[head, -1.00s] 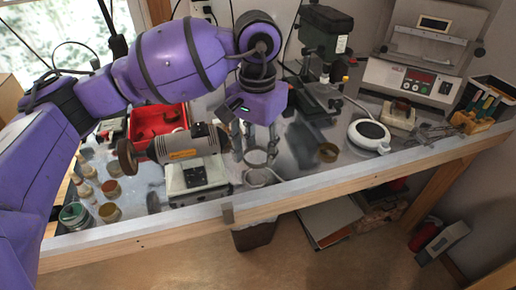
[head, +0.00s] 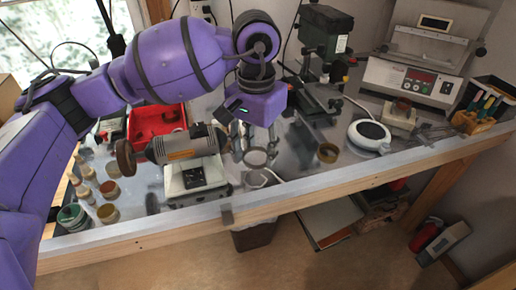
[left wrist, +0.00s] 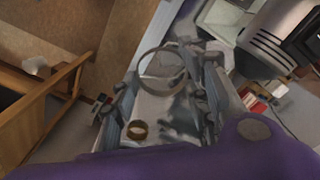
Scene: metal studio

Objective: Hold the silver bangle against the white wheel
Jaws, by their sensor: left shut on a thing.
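The silver bangle (head: 256,166) is a thin ring held upright between the fingertips of my left gripper (head: 255,150). The gripper points down over the bench and is shut on it. In the left wrist view the bangle (left wrist: 141,66) shows as an open ring between the two fingers (left wrist: 168,85). A grey polishing motor (head: 180,146) stands left of the gripper, with a brown wheel (head: 124,158) on its left end. Its right end is close to the left finger. I cannot clearly make out the white wheel there, nor any contact with the bangle. My right gripper is out of view.
A red tray (head: 155,119) lies behind the motor, and small jars (head: 108,190) stand at the left. The bench front edge is close by.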

